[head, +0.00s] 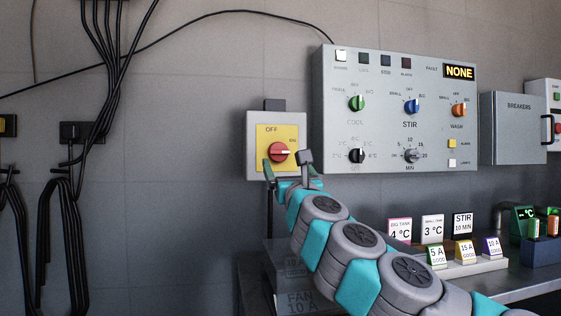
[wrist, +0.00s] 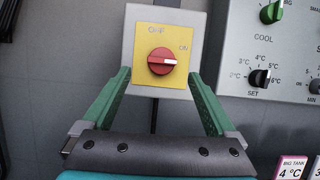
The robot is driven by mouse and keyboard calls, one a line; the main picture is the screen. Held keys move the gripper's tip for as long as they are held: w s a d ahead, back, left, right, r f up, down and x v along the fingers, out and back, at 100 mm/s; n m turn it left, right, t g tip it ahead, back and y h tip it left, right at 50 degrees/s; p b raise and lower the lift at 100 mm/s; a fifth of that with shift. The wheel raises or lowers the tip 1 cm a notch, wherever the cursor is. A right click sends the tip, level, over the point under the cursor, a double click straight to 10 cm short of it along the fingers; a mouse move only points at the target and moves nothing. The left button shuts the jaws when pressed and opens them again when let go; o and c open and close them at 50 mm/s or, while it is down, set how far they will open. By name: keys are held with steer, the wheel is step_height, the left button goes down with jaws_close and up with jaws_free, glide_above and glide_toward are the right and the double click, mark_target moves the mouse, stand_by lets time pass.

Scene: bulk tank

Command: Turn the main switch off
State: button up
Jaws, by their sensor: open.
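The main switch is a red round knob (head: 279,152) on a yellow plate, on a grey wall box (head: 255,128). It also shows in the wrist view (wrist: 161,61). Its white mark points right, beside the ON label; OFF is printed at the top of the plate. My gripper (head: 290,175) is in front of the box's lower part, below the knob. In the wrist view my gripper (wrist: 160,77) is open and empty, with its green fingers spread left and right of the plate's lower part. I see no finger touching the knob.
A grey control panel (head: 390,140) with several knobs is on the wall close to the right of the switch. A breakers box (head: 512,130) is further right. A bench (head: 515,284) below holds small signs and blocks. Black cables (head: 108,60) hang at the left; wall between is bare.

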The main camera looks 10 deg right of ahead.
mark_target(280, 153)
steer(key=x, duration=0.4)
steer(key=p+x, duration=0.1)
steer(key=x, duration=0.1)
steer(key=shift+w+d+f, duration=0.15)
steer(key=shift+w, duration=0.35)
steer(key=shift+w+r, duration=0.35)
steer(key=shift+w, duration=0.1)
steer(key=c, duration=1.4)
steer(key=shift+o, duration=0.2)
